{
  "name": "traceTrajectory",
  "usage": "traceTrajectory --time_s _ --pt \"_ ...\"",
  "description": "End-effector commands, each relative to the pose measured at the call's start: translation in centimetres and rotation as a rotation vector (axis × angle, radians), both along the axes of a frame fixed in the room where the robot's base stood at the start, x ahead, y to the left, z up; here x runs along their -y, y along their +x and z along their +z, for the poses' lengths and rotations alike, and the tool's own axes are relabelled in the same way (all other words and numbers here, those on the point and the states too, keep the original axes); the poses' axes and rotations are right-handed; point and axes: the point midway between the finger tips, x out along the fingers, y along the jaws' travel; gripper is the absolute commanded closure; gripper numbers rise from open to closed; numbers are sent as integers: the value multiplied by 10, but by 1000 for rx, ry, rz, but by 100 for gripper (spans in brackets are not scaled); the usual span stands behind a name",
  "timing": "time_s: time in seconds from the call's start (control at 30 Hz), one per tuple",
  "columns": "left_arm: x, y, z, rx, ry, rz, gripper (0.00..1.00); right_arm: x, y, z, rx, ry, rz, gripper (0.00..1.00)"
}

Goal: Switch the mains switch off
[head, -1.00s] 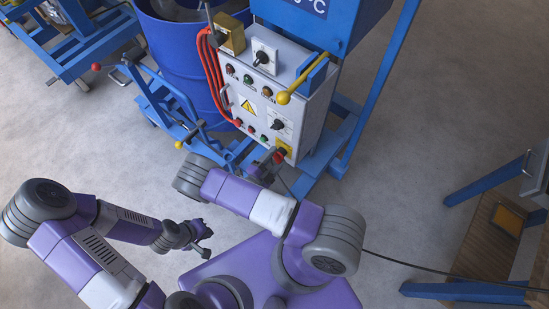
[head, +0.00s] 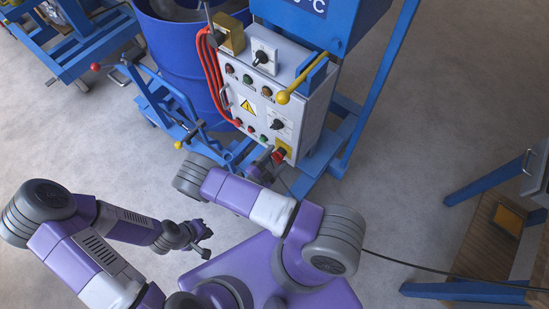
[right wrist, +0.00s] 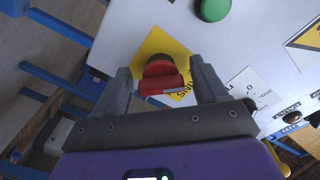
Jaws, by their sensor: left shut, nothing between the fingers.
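The mains switch (head: 279,155) is a red knob on a yellow plate, low on the front of the grey control box. In the right wrist view the red knob (right wrist: 162,76) lies between the two fingertips, its grip bar roughly level across the picture. My right gripper (right wrist: 163,84) is open, with a visible gap between each finger and the knob. In the head view my right gripper (head: 268,162) is small and partly hidden by its own arm. My left gripper (head: 206,245) is shut and empty, away from the box.
The control box (head: 268,98) also carries several coloured buttons and black rotary knobs. A green button (right wrist: 214,9) is near the switch. Red cables (head: 213,80) run down the box's left side. A blue frame (head: 345,150) stands at its right. A dark cable crosses the floor.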

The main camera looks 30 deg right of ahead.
Motion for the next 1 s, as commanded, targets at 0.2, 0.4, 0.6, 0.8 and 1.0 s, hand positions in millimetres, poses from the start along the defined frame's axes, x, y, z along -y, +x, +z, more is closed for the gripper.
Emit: traceTrajectory --time_s 0.2,0.4,0.6,0.8,1.0 --pt "0 0 0 0 0 0 100 0 0 0 1 0 0 23" --pt "0 0 -1 0 0 0 100 -9 -3 -1 2 2 2 23" --pt "0 0 -6 0 0 0 100 -40 -16 -1 2 3 2 23" --pt "0 0 -10 0 0 0 100 -65 -26 -1 2 2 2 23" --pt "0 0 -10 0 0 0 100 -70 -29 0 2 1 0 23"
